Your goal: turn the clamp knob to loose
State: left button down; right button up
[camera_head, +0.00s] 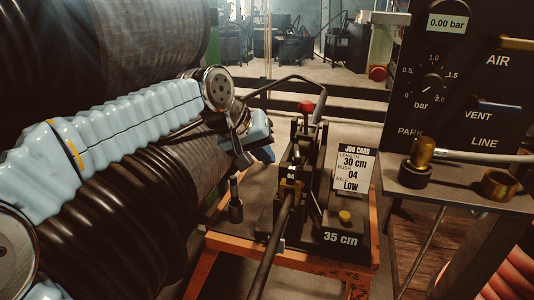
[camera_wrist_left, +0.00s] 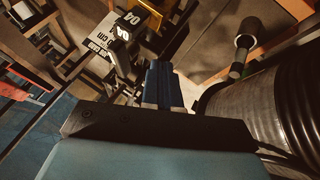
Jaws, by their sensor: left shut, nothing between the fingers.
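The crimper (camera_head: 291,165) stands on an orange-framed bench in the head view, with a dark hose or rod running from it toward the front. A red knob (camera_head: 305,107) tops its lever and a yellow knob (camera_head: 344,216) sits on its right block. I cannot tell which part is the clamp knob, or its setting. My left gripper (camera_head: 264,152) is left of the crimper, apart from both knobs. In the left wrist view its blue fingers (camera_wrist_left: 160,72) are together and empty. My right gripper is not in view.
A dark cylindrical piece (camera_head: 236,207) is at the bench's left side. A gauge panel (camera_head: 470,80) reads 0.00 bar, with brass fittings on the shelf below. Large black hoses fill the left.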

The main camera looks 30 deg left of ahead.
pick_arm(q)
jog(key=a+v, duration=0.1)
jog(key=v, duration=0.8)
jog(key=n+h+b, duration=0.9)
jog(key=n+h, duration=0.2)
jog(key=n, duration=0.7)
send_near(294, 160)
jog(key=shift+g, duration=0.4)
jog(key=b+x, duration=0.2)
jog(key=x, duration=0.3)
jog(key=shift+d, duration=0.15)
jog(key=shift+w+d+r, duration=0.1)
jog(key=shift+w+d, duration=0.25)
jog(key=shift+d, duration=0.2)
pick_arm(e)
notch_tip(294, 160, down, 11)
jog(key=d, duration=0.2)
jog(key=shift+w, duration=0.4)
pick_arm(q)
jog(key=shift+y, duration=0.3)
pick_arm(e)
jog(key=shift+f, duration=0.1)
